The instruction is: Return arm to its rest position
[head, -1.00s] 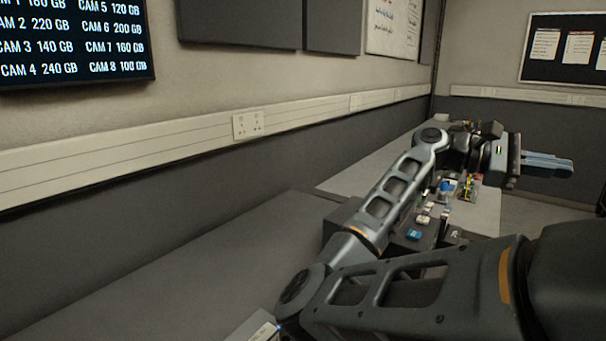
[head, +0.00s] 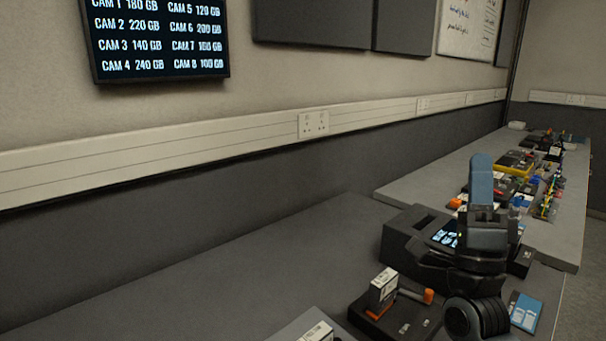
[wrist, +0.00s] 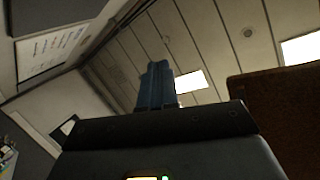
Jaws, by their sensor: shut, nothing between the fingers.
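My gripper (head: 481,180) stands at the right of the head view with its blue fingers pointing up. The fingers are together and hold nothing. My arm is folded, with its wrist and a rounded joint below the gripper at the lower right. In the wrist view the shut blue fingers (wrist: 155,84) point toward the ceiling, with nothing between them. The rest of my arm is out of the head view.
A black device with a lit screen (head: 410,240) sits on the grey bench (head: 230,270) behind my gripper. A white and orange box (head: 383,290) stands on a dark tray nearby. Cluttered small items line the far bench (head: 420,190). The bench's left part is bare.

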